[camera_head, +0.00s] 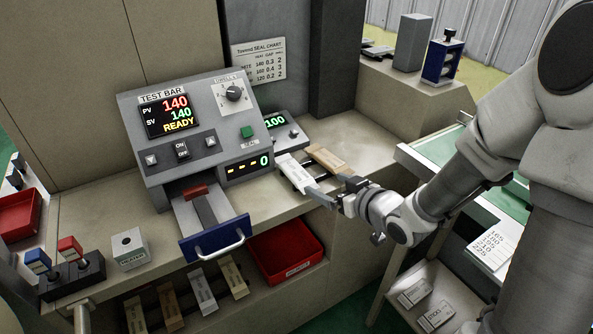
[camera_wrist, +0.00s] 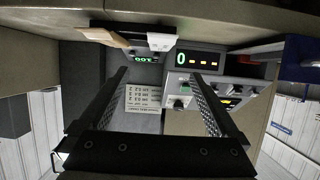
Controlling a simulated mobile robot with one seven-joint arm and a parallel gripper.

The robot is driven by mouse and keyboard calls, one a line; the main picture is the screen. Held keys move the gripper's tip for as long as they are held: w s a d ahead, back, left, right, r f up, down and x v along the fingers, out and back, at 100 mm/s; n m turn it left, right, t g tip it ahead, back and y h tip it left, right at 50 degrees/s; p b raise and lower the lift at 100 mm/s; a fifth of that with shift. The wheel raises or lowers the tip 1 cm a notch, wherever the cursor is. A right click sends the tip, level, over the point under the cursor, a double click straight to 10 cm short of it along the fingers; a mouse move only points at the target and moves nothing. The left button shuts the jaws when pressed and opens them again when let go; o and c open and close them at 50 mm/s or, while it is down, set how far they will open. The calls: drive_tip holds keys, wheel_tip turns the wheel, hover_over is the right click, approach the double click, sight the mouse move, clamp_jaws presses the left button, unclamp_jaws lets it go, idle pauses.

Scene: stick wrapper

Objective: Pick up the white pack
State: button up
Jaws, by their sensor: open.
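The white pack (camera_head: 294,170) is a flat, narrow pack lying on the beige counter, just right of the test machine. A tan pack (camera_head: 326,158) lies close to its right. My gripper (camera_head: 331,189) is at the counter's front edge, close to the near end of the white pack. In the wrist view, which is upside down, my gripper (camera_wrist: 158,77) has its two fingers wide apart with nothing between them. The white pack's end (camera_wrist: 160,42) shows above the gap, and the tan pack (camera_wrist: 105,37) is to its left. Contact with the white pack cannot be told.
The test machine (camera_head: 190,125) stands left, its blue-fronted drawer (camera_head: 215,238) pulled out. A small display unit (camera_head: 278,128) is behind the packs. A red tray (camera_head: 286,250) and several packs sit on the shelf below. A green-topped table (camera_head: 440,150) stands right. The counter's right part is clear.

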sight(293, 168)
drive_tip(key=b+x, duration=0.2)
drive_tip(key=x, duration=1.3)
drive_tip(key=shift+w+a, duration=0.1)
drive_tip(key=shift+a, duration=0.05)
drive_tip(key=shift+r, duration=0.1)
drive_tip(key=c, duration=1.4)
